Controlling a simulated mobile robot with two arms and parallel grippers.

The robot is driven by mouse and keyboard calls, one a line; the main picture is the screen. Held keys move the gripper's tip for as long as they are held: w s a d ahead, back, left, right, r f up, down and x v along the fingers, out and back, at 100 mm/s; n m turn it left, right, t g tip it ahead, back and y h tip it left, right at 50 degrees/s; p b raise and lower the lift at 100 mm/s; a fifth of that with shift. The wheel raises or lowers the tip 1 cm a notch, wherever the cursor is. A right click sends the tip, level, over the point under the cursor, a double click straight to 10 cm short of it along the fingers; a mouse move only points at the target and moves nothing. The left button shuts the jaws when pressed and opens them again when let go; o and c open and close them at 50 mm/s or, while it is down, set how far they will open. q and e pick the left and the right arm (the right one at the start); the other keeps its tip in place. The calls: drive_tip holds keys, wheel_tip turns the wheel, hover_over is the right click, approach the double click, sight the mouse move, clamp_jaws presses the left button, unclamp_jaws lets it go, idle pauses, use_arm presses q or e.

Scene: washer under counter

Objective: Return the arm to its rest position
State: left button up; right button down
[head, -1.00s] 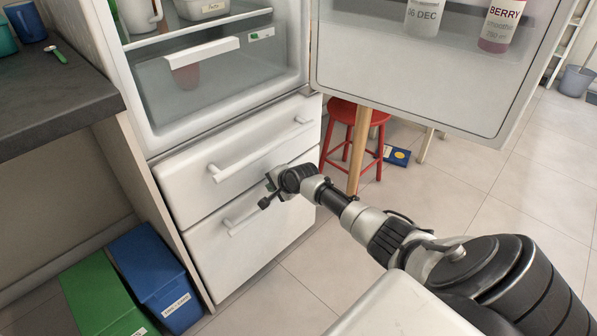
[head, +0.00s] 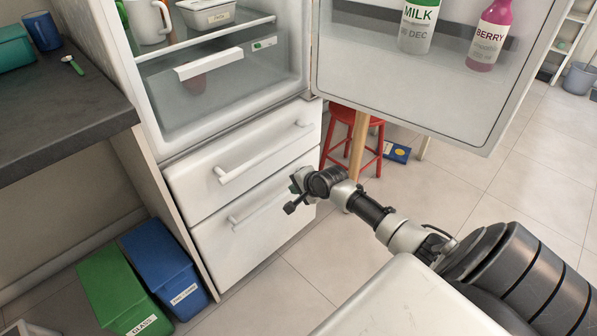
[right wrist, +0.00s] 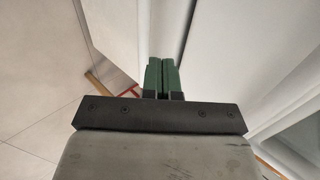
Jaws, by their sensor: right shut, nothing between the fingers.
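My right arm comes in from the lower right in the head view. Its gripper (head: 294,190) is in front of the fridge's lower drawers, near the right end of the lower drawer handle (head: 262,208). In the right wrist view the two green fingers of the right gripper (right wrist: 161,76) are together with nothing between them. I cannot tell from the head view how far the gripper is from the drawer front. My left gripper is not in view.
The fridge door (head: 415,95) stands open to the right, holding a milk bottle (head: 417,27) and a berry bottle (head: 489,37). Both drawers are shut. A red stool (head: 378,150) stands behind the door. Green (head: 112,285) and blue (head: 160,262) bins stand lower left.

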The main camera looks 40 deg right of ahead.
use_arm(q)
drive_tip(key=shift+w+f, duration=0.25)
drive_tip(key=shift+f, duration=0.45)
use_arm(e)
drive_tip(key=shift+s+r, duration=0.3)
drive_tip(key=shift+s, duration=0.05)
